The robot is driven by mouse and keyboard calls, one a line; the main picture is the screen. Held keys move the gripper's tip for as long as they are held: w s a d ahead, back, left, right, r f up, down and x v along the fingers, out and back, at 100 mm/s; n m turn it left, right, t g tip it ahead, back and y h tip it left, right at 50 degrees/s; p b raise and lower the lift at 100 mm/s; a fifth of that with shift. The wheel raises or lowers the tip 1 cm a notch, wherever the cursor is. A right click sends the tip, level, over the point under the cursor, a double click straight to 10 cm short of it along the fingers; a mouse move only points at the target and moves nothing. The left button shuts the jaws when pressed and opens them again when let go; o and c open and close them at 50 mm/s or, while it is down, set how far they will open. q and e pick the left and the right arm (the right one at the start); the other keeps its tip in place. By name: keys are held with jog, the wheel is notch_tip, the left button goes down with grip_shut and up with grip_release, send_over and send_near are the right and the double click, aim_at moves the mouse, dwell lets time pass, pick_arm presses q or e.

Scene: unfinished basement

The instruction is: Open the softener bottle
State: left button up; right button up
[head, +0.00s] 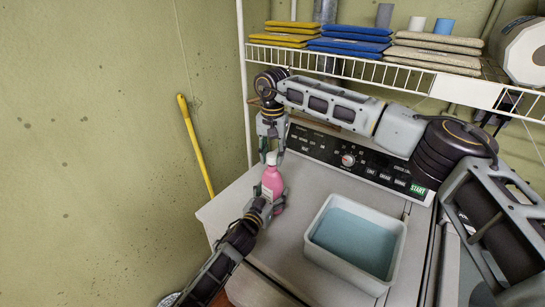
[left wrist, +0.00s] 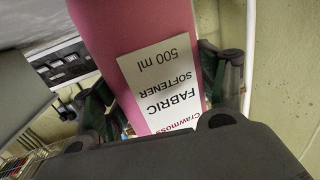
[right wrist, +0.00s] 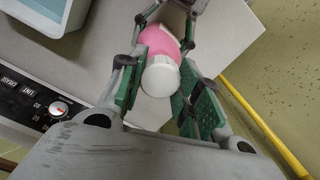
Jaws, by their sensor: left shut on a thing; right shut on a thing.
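The softener bottle (head: 271,183) is pink with a white cap (head: 271,158) and is roughly upright over the left part of the washer top. My left gripper (head: 268,204) is shut around its lower body. The bottle's label, "Fabric Softener 500 ml", fills the middle of the left wrist view (left wrist: 160,85). My right gripper (head: 271,146) comes down from above and is shut on the cap. In the right wrist view the cap (right wrist: 160,78) sits between the green finger pads. The cap is on the bottle. The bottle's base is hidden, so I cannot tell if it touches the top.
A white basin (head: 398,262) of blue liquid stands to the right on the washer top (head: 230,205). The control panel (head: 325,152) is behind. A wire shelf (head: 400,78) with folded cloths hangs above. A yellow handle (head: 196,145) leans on the wall at left.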

aim_at(273, 154)
jog(key=shift+r, duration=1.6)
pick_arm(q)
jog(key=o, duration=2.1)
jog(key=shift+c, duration=0.2)
jog(key=shift+s+a, duration=0.1)
jog(key=shift+s, duration=0.1)
jog(key=shift+v, duration=5.8)
